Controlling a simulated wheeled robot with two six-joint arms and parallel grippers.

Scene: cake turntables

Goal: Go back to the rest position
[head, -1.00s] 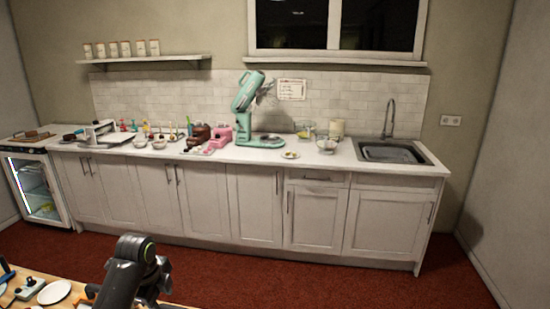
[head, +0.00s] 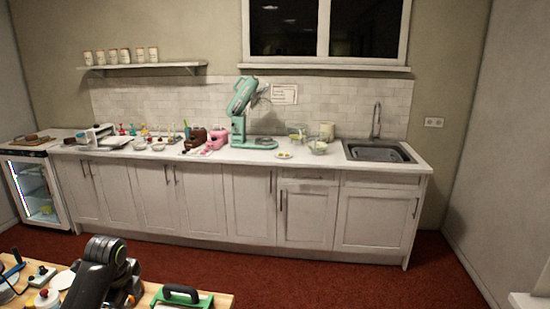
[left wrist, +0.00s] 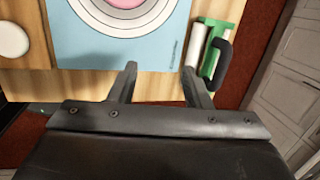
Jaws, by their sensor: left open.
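My left gripper (left wrist: 160,80) is open and empty in the left wrist view, its two fingers apart above the wooden table (left wrist: 155,82). Beyond the fingertips lies a light blue sheet (left wrist: 75,52) with pale and dark rings around a pink centre, cut off by the top edge. A green and white tool with a black handle (left wrist: 220,62) is to the right of the fingers, apart from them. In the head view my dark arm is at the lower left, and its fingertips are not visible. My right gripper is not in view.
In the head view, the wooden table (head: 222,300) is at the bottom left, with the green tool (head: 183,296) and small items on it. A long white counter (head: 300,164) with a teal mixer (head: 238,112) stands along the back wall. Red floor (head: 320,272) lies open between.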

